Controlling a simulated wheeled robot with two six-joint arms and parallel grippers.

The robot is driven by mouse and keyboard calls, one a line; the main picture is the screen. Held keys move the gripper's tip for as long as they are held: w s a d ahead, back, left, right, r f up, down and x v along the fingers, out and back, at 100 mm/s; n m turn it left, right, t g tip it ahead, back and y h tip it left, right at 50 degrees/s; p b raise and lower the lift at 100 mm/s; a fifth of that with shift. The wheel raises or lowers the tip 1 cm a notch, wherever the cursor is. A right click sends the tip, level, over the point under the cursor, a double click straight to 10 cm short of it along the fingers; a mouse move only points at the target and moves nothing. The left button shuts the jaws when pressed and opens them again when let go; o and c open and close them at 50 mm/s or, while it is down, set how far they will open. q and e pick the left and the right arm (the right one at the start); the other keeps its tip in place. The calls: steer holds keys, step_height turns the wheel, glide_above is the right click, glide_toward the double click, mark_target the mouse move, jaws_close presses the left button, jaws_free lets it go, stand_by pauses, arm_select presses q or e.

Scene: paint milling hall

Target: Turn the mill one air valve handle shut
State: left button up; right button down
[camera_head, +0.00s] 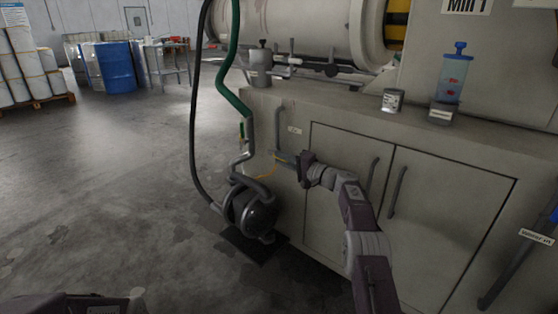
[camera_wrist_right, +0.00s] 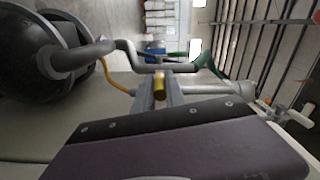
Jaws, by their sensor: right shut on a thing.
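The air valve handle shows as a short yellow piece (camera_wrist_right: 160,86) between my right fingers in the right wrist view; in the head view only a little yellow shows at the fingertips. My right gripper (camera_head: 283,158) is shut on it, at the left end of the cabinet front, beside a vertical grey pipe. It also shows in the right wrist view (camera_wrist_right: 163,92). The valve body is mostly hidden, and I cannot tell the handle's exact angle. A purple part of mine shows at the bottom left of the head view; my left gripper is out of view.
A dark round pump (camera_head: 252,212) with hoses stands on the floor just below left of the gripper. The beige cabinet (camera_head: 338,180) has long vertical door handles near my right arm. A blue barrel (camera_head: 113,67) stands far back left. The left floor is open.

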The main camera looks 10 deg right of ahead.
steer(key=shift+r, duration=0.15)
steer(key=c, duration=1.6)
jaws_free()
steer(key=shift+w, duration=0.1)
steer(key=shift+o, duration=1.1)
